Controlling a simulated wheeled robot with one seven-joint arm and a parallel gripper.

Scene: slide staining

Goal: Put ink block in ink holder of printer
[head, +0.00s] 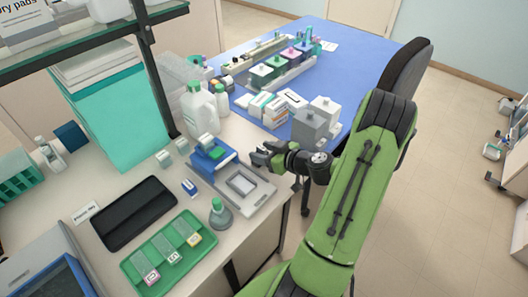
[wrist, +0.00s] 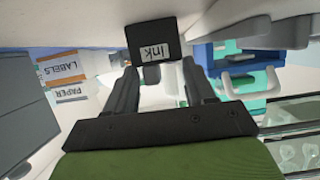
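The black ink block (wrist: 153,40), with a white "Ink" label, is just beyond my fingertips in the wrist view, which is upside down. Its far end meets the pale table surface. My gripper (wrist: 160,68) has its fingers spread apart and looks open; I cannot tell whether either finger touches the block. In the head view my gripper (head: 257,156) is over the table's right edge, right of the blue printer (head: 212,157), and I cannot make out the block there. The printer also shows in the wrist view (wrist: 206,62). I cannot clearly make out its ink holder.
A grey device with a framed plate (head: 248,197) lies in front of the printer. White bottles (head: 198,110) stand behind. Label boxes (head: 270,110) and grey blocks (head: 312,127) are on the blue desk.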

